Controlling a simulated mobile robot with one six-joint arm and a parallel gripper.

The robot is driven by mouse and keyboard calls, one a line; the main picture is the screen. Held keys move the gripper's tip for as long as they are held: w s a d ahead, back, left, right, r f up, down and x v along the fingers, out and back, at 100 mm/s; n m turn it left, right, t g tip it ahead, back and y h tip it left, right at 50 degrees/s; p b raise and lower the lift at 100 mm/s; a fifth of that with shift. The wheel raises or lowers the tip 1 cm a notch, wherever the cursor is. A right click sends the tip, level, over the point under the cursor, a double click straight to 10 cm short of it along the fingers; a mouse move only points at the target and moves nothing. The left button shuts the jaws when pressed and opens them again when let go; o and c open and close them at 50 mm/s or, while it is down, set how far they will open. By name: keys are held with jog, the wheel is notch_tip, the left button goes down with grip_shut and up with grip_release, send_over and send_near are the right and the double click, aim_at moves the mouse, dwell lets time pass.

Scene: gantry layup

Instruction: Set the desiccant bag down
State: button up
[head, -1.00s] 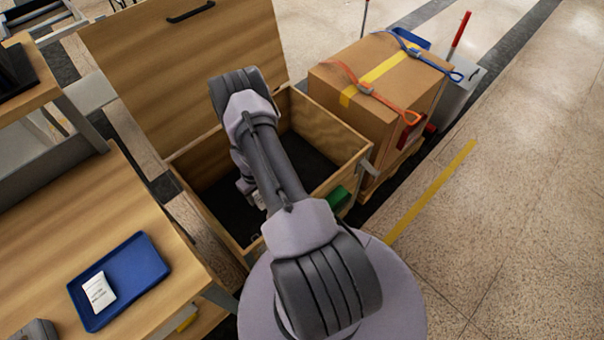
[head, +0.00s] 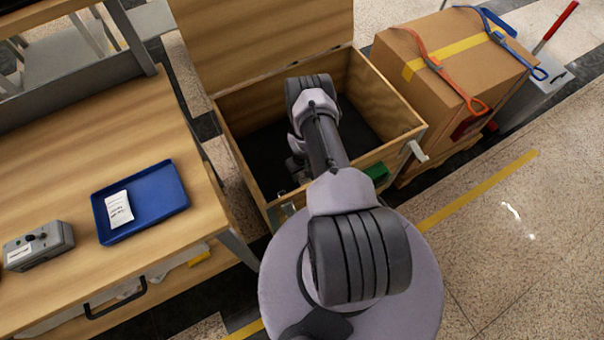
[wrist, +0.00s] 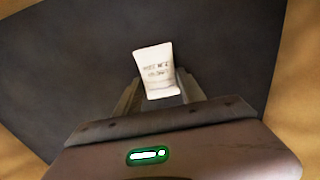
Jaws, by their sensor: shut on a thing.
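A white desiccant bag (wrist: 155,68) with dark print is held between the two fingers of my gripper (wrist: 158,92) in the wrist view. My gripper is shut on it, over the dark floor of an open wooden crate (wrist: 60,70). In the head view my arm reaches into this crate (head: 240,165), and my gripper is mostly hidden behind the arm. I cannot see the bag there. I cannot tell whether the bag touches the crate floor. A similar white printed packet (head: 119,208) lies in a blue tray (head: 160,193) on the wooden bench.
The crate's lid (head: 260,40) stands open at the back. A strapped cardboard box (head: 440,90) stands right of the crate. The bench (head: 60,130) is on the left, with a grey control box (head: 40,245). The speckled floor at right is clear.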

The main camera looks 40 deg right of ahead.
jog(key=shift+f, duration=0.2)
jog(key=o, duration=1.3)
jog(key=shift+o, duration=0.2)
jog(key=shift+r, duration=0.1)
